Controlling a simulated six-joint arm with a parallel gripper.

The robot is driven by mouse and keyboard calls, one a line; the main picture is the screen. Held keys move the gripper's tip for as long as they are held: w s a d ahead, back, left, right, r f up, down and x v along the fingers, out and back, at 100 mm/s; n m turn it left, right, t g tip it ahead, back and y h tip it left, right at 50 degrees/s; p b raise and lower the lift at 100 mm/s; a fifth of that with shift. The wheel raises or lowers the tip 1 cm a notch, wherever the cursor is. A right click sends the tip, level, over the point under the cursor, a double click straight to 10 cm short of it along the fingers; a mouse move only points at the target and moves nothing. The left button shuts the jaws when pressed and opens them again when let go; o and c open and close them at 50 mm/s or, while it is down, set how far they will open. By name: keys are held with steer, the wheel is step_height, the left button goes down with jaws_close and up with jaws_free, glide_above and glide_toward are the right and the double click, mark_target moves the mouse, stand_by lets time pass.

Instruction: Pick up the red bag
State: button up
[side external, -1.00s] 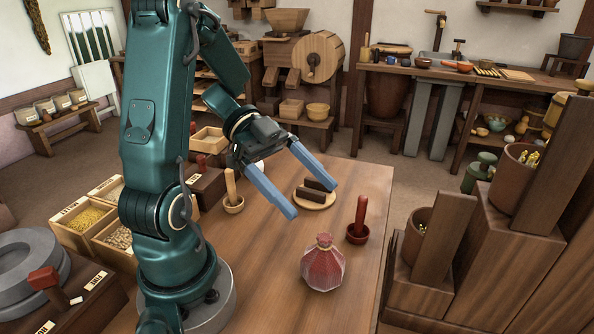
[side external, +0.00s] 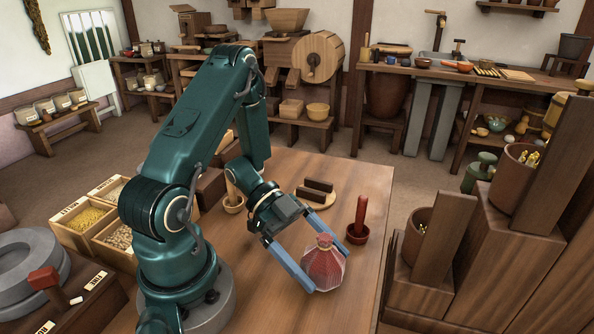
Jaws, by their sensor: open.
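The red bag (side external: 323,266) stands upright on the wooden table (side external: 275,308), near its front right. It has a gathered, tied neck. My gripper (side external: 322,264) is open and low over the table, with one blue finger at the left of the bag and the other behind its upper right. The bag lies between the fingers. I cannot tell whether either finger touches it.
A red pestle in a small red bowl (side external: 357,234) stands close by the right finger. A round board (side external: 319,199) with dark bars lies behind the gripper. Tall wooden blocks (side external: 487,245) rise at right.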

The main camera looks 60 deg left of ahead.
steer(key=shift+w+d+f, duration=0.15)
steer(key=shift+d+f, duration=0.05)
steer(key=shift+d, duration=0.2)
steer(key=c, duration=1.5)
steer(key=shift+r, duration=0.2)
